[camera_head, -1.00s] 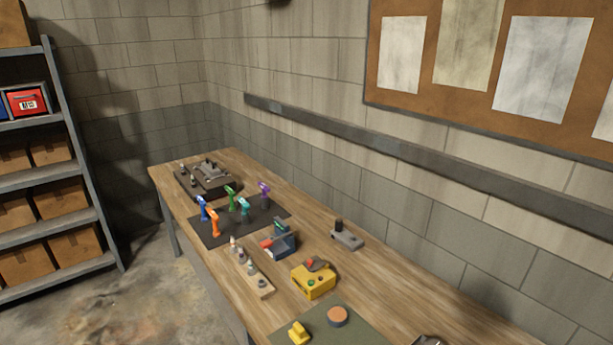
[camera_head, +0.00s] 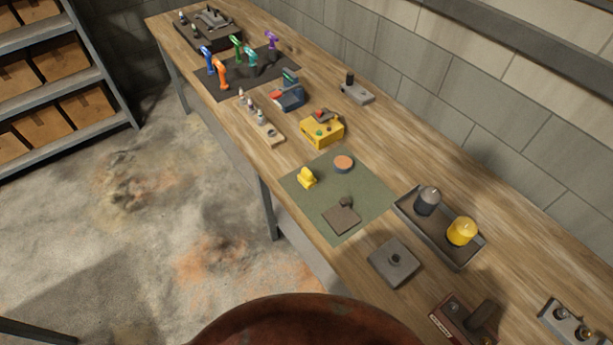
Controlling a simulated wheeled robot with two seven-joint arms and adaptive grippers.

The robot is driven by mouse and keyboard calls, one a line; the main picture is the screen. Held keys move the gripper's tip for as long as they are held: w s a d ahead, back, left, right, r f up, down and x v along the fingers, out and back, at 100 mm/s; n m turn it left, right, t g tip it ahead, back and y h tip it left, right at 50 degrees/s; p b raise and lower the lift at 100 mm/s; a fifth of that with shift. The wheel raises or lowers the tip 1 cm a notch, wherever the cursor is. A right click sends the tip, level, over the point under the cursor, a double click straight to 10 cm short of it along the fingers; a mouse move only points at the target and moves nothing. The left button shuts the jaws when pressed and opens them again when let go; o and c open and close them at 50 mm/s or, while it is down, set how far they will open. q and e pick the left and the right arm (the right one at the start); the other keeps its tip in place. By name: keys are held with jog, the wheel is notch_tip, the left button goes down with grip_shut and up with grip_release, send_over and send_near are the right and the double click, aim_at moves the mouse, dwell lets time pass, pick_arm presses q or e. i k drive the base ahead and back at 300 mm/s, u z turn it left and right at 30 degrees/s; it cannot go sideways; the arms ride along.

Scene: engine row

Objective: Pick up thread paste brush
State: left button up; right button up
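I cannot pick out a thread paste brush for certain at this size. A dark tray (camera_head: 466,262) on the bench holds a grey pot (camera_head: 427,201) and a yellow pot (camera_head: 461,231), both upright. A wooden strip (camera_head: 272,139) holds several small bottle-like items in a row. A green mat (camera_head: 362,192) carries a small yellow item (camera_head: 307,177), an orange-topped round tin (camera_head: 343,164) and a flat brown block (camera_head: 342,217). Neither of my grippers is in view.
The wooden bench (camera_head: 305,225) runs from far left to near right along the wall. A grey plate (camera_head: 395,262), yellow box (camera_head: 322,131) and dark mat with coloured tools (camera_head: 217,88) lie on it. A rusty rounded thing (camera_head: 305,325) rises at the bottom. Shelves (camera_head: 75,146) stand left.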

aim_at(305, 178)
jog(key=u, duration=0.05)
jog(key=k, duration=0.4)
jog(key=z, duration=0.15)
jog(key=i, duration=0.85)
jog(key=z, duration=0.6)
